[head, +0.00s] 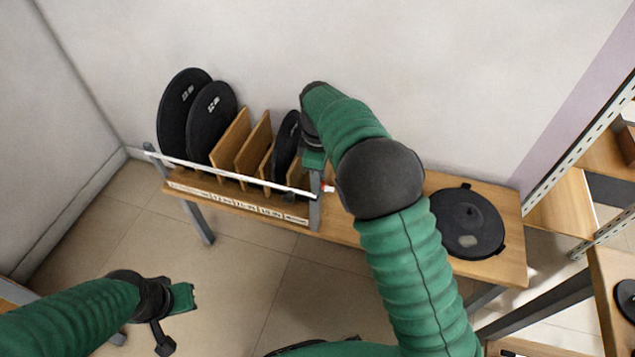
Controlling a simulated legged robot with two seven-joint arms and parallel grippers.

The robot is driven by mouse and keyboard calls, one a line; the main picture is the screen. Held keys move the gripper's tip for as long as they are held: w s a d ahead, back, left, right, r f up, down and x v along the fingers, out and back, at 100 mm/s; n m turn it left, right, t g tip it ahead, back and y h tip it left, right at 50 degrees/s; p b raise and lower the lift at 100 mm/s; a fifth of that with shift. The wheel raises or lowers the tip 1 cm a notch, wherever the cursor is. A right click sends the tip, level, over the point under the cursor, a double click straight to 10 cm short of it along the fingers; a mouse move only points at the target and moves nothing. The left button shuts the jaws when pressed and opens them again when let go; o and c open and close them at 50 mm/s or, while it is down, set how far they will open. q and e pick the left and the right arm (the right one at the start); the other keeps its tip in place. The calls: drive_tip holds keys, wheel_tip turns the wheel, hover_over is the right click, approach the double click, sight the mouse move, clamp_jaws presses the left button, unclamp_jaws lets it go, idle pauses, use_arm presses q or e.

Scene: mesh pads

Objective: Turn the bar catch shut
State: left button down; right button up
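A white bar (235,174) runs across the front of a rack of black discs, from a grey post at the left to a grey post (315,212) at the right. My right gripper (314,160) points down just above that right post. Its fingers are mostly hidden, and I cannot tell whether it touches the catch. My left gripper (178,322) is open and empty, low at the left over the floor, away from the rack.
Black discs (182,112) stand upright between wooden dividers (231,138) behind the bar. A black round pad (466,222) lies flat on the wooden bench (508,268) to the right. Metal shelving (590,150) stands at the far right. Floor in front of the rack is clear.

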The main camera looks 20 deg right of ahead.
drive_tip(key=shift+d+f, duration=0.2)
drive_tip(key=shift+a, duration=0.2)
drive_tip(key=c, duration=0.3)
clamp_jaws()
